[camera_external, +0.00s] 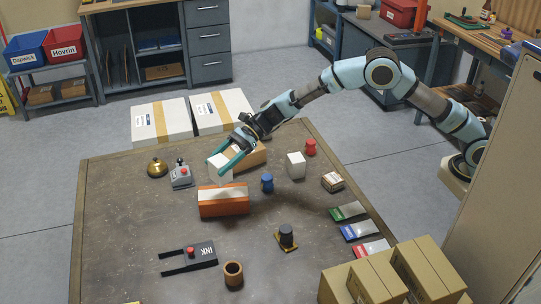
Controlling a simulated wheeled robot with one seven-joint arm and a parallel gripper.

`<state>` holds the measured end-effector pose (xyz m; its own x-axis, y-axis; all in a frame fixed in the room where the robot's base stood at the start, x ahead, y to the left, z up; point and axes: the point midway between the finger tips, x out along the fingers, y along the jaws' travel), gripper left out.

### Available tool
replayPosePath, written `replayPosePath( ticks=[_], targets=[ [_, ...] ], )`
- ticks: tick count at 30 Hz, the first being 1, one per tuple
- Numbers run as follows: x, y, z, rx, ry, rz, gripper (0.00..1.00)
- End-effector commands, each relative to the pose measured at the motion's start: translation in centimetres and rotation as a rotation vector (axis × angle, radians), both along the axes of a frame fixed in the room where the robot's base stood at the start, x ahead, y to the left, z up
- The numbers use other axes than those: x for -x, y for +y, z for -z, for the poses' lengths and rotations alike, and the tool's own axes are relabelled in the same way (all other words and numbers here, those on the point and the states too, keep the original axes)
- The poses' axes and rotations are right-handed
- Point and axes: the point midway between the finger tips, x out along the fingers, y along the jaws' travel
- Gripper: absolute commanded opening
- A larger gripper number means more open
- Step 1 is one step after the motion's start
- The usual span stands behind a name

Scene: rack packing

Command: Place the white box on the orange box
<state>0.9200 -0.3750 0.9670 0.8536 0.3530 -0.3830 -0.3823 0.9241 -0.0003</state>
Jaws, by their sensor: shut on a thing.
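A white box (221,171) is between the teal fingers of my gripper (215,167), which is shut on it. A second white box (296,165) stands apart on the table to the right. A tan box (249,155) sits behind my gripper, partly hidden by it.
A blue canister (267,183) is close right of the orange box. Cardboard boxes (395,277) fill the front right corner.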

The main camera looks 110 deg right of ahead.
Motion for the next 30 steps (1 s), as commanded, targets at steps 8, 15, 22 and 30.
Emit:
replayPosePath(
  ticks=[8, 15, 22, 30],
  targets=[
    [0.0, 0.1, 2.6, 0.000, 0.000, -0.001, 0.06],
    [0.0, 0.1, 5.7, -0.001, 0.000, -0.002, 0.06],
    [0.0, 0.0, 5.8, 0.001, -0.003, -0.001, 0.06],
    [0.0, 0.0, 6.2, 0.000, -0.001, -0.001, 0.84]
  ],
)
